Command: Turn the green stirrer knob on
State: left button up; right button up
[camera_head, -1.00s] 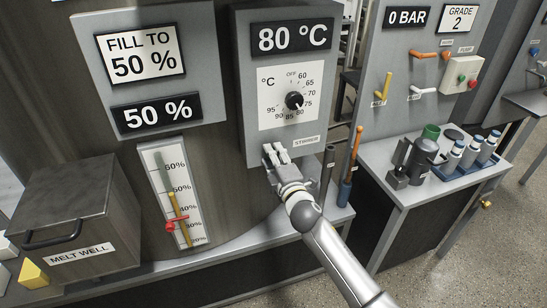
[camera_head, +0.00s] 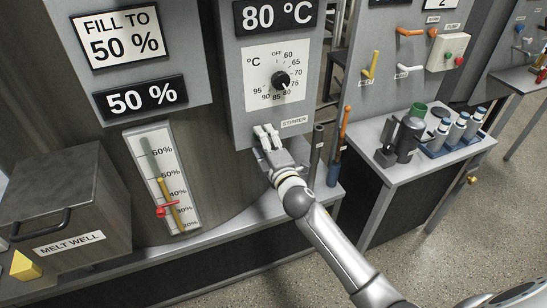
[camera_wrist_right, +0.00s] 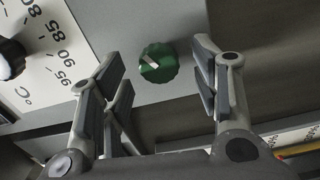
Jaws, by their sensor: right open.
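The green stirrer knob (camera_wrist_right: 158,62) is on the grey panel, with a pale pointer bar across its face. In the right wrist view it sits in the gap between the two fingers, apparently touching neither. My right gripper (camera_wrist_right: 160,85) is open. In the head view my right gripper (camera_head: 266,132) is at the lower edge of the temperature panel (camera_head: 236,100), left of the STIRRER label (camera_head: 295,122). It hides the green knob there. My left gripper is not in view.
The black temperature dial (camera_head: 281,80) is above the gripper, pointing near 80. Upright tools (camera_head: 338,145) stand close right of the gripper. A bottle rack (camera_head: 447,145) is further right.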

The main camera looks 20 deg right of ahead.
jog(key=s, duration=1)
jog(key=shift+s+d, duration=0.2)
jog(key=s+d+f+m+g, duration=0.1)
jog(key=s+f+m+g, duration=0.15)
jog(key=f, duration=0.95)
jog(key=s+f+m+g, duration=0.1)
jog(key=f+m+g, duration=0.15)
jog(key=f, duration=0.85)
jog(key=s+d+f+m+g, duration=0.1)
jog(key=s+f+g, duration=0.1)
jog(key=s+f, duration=0.45)
jog(key=s+f+m+g, duration=0.15)
jog(key=s+f, duration=0.25)
jog(key=f, duration=0.6)
jog(key=s+f+m+g, duration=0.2)
jog(key=s+f, duration=0.4)
jog(key=s, duration=0.5)
jog(key=s+f+m+g, duration=0.3)
jog(key=s+f, duration=0.3)
jog(key=s, duration=0.5)
jog(key=s+d+f+m+g, duration=0.1)
jog(key=s+f, duration=0.5)
jog(key=s, duration=0.6)
jog(key=shift+f+m+g+h+b, duration=0.35)
jog(key=shift+m+g, duration=0.4)
jog(key=shift+g, duration=0.5)
